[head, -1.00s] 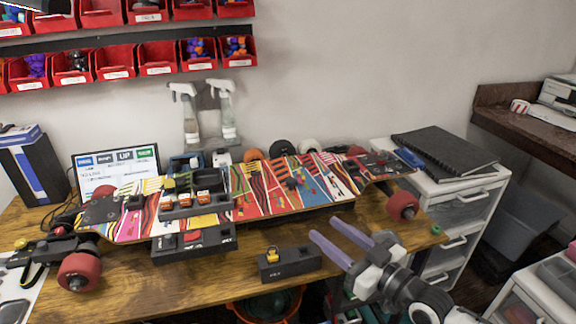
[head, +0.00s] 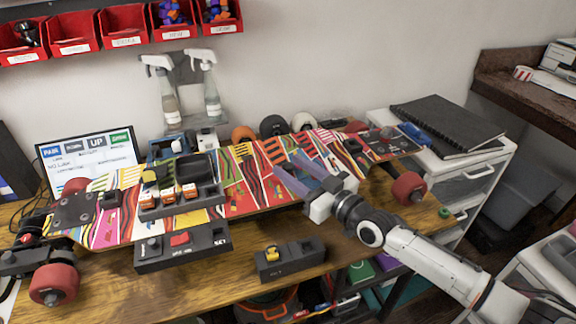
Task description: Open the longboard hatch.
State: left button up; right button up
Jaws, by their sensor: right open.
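The longboard (head: 250,190) lies across the wooden table, its deck striped in many colours and its red wheels at both ends. My right gripper (head: 281,164) is over the right-middle part of the deck, its two purple fingers apart and pointing left and away from me. It appears empty. The fingers and wrist cover part of the deck there, including where a small dark fitting showed. I cannot make out the hatch's outline or whether the fingers touch the deck. My left gripper is out of view.
A dark tray with orange-marked parts (head: 180,198) sits on the deck's left part. A black box with a red switch (head: 182,246) and another with a yellow part (head: 290,259) stand in front. Spray bottles (head: 205,85) stand behind.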

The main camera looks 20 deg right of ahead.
jog(key=shift+x, duration=1)
grip_shut()
jog(key=shift+w, duration=0.1)
